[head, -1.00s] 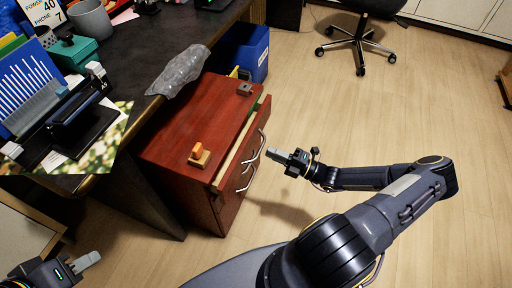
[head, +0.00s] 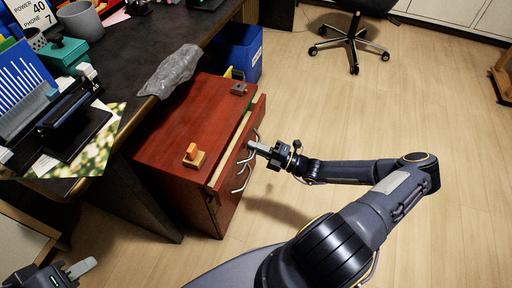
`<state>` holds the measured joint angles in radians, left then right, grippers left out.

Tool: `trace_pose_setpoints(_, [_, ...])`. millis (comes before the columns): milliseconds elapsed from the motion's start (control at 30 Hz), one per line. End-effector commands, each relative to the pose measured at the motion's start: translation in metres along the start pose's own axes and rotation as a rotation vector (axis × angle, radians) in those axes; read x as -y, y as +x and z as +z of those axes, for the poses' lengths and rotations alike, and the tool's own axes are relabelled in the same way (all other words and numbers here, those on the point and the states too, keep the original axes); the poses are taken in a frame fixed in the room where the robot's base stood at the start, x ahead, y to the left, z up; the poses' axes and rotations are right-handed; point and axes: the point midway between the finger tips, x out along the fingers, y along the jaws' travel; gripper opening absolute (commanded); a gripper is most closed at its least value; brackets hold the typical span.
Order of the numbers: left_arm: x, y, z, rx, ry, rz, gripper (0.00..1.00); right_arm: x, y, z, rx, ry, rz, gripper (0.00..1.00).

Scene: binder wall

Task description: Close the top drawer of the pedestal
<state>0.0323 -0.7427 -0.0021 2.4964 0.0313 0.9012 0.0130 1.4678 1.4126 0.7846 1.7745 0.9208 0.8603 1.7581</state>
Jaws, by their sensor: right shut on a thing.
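The red-brown wooden pedestal (head: 182,142) stands beside the dark desk. Its top drawer (head: 240,140) is partly open, with a pale gap showing between the pedestal's top and the drawer front. Curved metal handles are on the front. My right gripper (head: 255,147) is at the top drawer's handle (head: 255,137) and shut on it; the fingertips partly hide the handle. My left gripper (head: 82,268) is at the lower left, away from the pedestal; whether its fingers are apart is unclear.
A small wooden block with an orange top (head: 193,155) and a small grey-brown object (head: 238,89) sit on the pedestal. A crumpled clear sheet (head: 170,72) hangs over the desk edge. A blue bin (head: 240,52) stands behind. The floor to the right is clear up to the chair (head: 352,40).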

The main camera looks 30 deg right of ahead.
Motion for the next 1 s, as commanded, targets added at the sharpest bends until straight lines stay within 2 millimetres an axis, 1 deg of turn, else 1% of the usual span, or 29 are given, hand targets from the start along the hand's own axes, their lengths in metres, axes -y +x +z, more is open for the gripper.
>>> trace_pose_setpoints(100, [-0.001, -0.001, -0.001, 0.000, 0.000, 0.000, 0.32, 0.000, 0.004, 0.000, -0.001, 0.000, 0.000, 0.00])
trace_pose_setpoints(333, [-0.004, -0.009, -0.004, 0.000, 0.000, 0.000, 0.32, 0.005, 0.038, 0.001, -0.002, -0.001, 0.000, 0.00])
trace_pose_setpoints(467, [-0.003, -0.007, -0.004, 0.000, 0.000, 0.000, 0.32, 0.007, 0.035, 0.002, 0.002, -0.003, -0.001, 0.00])
trace_pose_setpoints(500, [-0.003, -0.007, -0.004, 0.000, 0.000, 0.000, 0.32, 0.007, 0.035, 0.002, 0.002, -0.003, -0.001, 0.11])
trace_pose_setpoints(533, [-0.003, -0.007, -0.004, 0.000, 0.000, 0.000, 0.32, 0.007, 0.035, 0.002, 0.002, -0.003, -0.001, 0.14])
trace_pose_setpoints(833, [-0.003, -0.007, -0.004, 0.000, 0.000, 0.000, 0.32, 0.006, 0.033, 0.001, 0.002, -0.002, -0.001, 0.14])
trace_pose_setpoints(933, [-0.004, -0.009, -0.005, 0.000, 0.000, 0.000, 0.32, 0.006, 0.024, 0.002, 0.003, -0.002, -0.002, 0.14])
trace_pose_setpoints(1000, [-0.005, -0.011, -0.006, 0.000, 0.000, 0.000, 0.32, 0.006, 0.013, 0.002, 0.004, -0.002, -0.004, 0.14])
